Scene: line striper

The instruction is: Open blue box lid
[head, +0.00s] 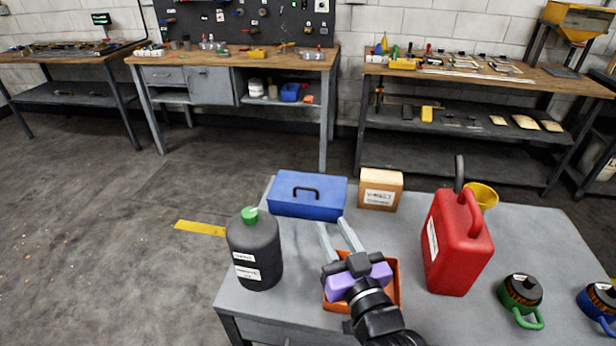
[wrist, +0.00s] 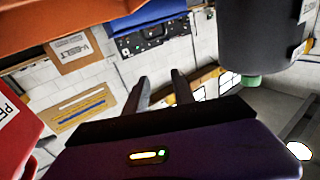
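The blue box (head: 310,208) stands at the back left of the grey table, its lid (head: 330,186) down and a dark handle (head: 305,191) showing. In the wrist view, part of the blue box (wrist: 120,12) shows at the top edge. My gripper (head: 331,221) is open, its two pale fingers apart and pointing toward the front right of the box. Nothing shows between the fingers in the wrist view (wrist: 160,80). I cannot tell how high the fingertips are above the table or whether they touch the box.
An orange tray (head: 394,285) lies under my gripper. A dark bottle with a green cap (head: 254,255) stands left, a red can (head: 455,245) right, and a cardboard box (head: 380,190) right of the blue box. A yellow funnel (head: 483,195) and green-handled container (head: 520,295) are farther right.

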